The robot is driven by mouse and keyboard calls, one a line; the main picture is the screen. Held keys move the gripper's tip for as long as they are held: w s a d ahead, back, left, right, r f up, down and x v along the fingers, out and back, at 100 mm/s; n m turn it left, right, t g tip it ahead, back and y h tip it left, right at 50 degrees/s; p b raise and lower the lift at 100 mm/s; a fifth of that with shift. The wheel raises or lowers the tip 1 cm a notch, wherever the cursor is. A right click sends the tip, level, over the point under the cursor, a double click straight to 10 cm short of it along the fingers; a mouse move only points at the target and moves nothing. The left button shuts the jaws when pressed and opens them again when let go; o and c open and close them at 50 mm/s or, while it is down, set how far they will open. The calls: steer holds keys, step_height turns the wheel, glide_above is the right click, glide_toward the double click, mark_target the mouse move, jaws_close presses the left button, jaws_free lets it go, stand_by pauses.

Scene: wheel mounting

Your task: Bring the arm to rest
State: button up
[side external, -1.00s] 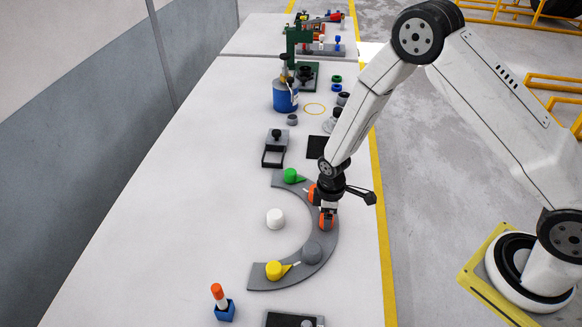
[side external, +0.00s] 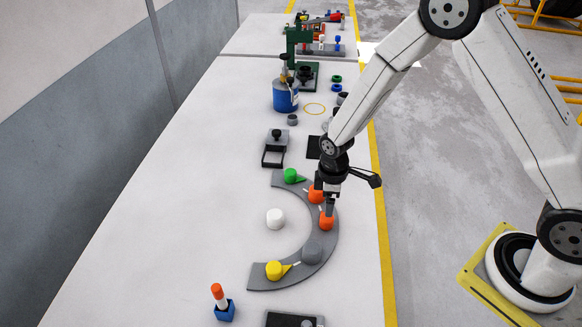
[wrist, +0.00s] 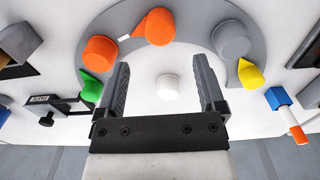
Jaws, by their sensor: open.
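My gripper (side external: 329,204) is open and empty. It is above the right side of the curved grey plate (side external: 263,280), over the nearer orange knob (side external: 326,222). In the wrist view my gripper (wrist: 160,66) shows two separate dark fingers with nothing held between them. The white round piece (wrist: 168,88) appears in the gap, but it stands on the table inside the plate's curve. The further orange knob (side external: 316,196) is close behind my gripper in the side view.
The plate also carries a green knob (side external: 290,175), a grey knob (side external: 312,251) and a yellow knob (side external: 274,270). An orange-topped stick stands in a blue block (side external: 225,311). A blue container (side external: 285,96) stands further back. The table's left side is clear.

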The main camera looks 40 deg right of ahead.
steer(key=shift+s+d+r, duration=0.15)
steer(key=shift+r, duration=0.45)
steer(key=s+d+r+m+t, duration=0.2)
steer(key=s+d+r+m, duration=0.2)
steer(key=s+r+m, duration=0.5)
step_height(320, 180, up, 5)
steer(key=s, duration=0.2)
steer(key=shift+s+t, duration=0.3)
steer(key=shift+s, duration=0.05)
steer(key=shift+w, duration=0.15)
stand_by(0.3)
